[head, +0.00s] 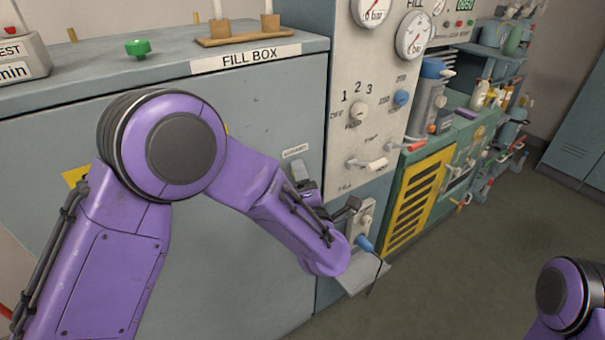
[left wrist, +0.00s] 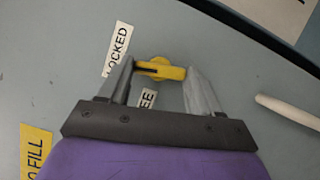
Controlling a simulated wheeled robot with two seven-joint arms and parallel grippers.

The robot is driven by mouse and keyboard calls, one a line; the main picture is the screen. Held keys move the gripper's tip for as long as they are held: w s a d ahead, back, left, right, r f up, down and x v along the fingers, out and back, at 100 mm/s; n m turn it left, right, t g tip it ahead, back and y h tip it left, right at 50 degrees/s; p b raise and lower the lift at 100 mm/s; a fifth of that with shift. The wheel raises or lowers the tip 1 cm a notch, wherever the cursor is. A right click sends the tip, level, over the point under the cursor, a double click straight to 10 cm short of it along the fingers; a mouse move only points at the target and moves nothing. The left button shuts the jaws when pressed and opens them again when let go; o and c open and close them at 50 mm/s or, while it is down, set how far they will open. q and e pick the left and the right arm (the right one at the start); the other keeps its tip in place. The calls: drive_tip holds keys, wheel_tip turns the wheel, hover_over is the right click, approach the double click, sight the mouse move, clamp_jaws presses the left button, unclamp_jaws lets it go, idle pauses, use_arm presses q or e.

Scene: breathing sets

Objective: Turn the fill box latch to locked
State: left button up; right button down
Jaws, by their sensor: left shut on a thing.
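The fill box (head: 255,85) is the grey cabinet under the FILL BOX label. Its yellow latch (left wrist: 160,71) shows in the left wrist view, its lever lying crosswise between my fingers. A LOCKED label (left wrist: 118,47) is up and left of it; a second label (left wrist: 147,100), partly hidden and ending in EE, is below it. My left gripper (left wrist: 158,78) is shut on the latch, one finger at each end of the lever. In the head view my left arm covers the latch; a LOCKED label (head: 295,151) shows just above the gripper. My right gripper is out of view.
A grey panel with gauges (head: 413,35), knobs and a pale lever (head: 368,164) stands right of the box. A blue-handled fitting (head: 364,243) is close to my left forearm. A green cap (head: 138,48) and a wooden stand (head: 240,38) are on top. Open floor lies right.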

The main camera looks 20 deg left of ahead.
use_arm(q)
drive_tip(key=shift+r+m+p, duration=0.1)
drive_tip(key=shift+m+p, duration=0.55)
drive_tip(key=shift+m, duration=0.25)
drive_tip(key=shift+h, duration=0.3)
drive_tip(key=o, duration=1.1)
drive_tip(key=shift+c, duration=0.2)
drive_tip(key=b+v, duration=0.2)
drive_tip(key=v, duration=0.8)
drive_tip(key=shift+s+d, duration=0.2)
drive_tip(key=shift+d, duration=0.05)
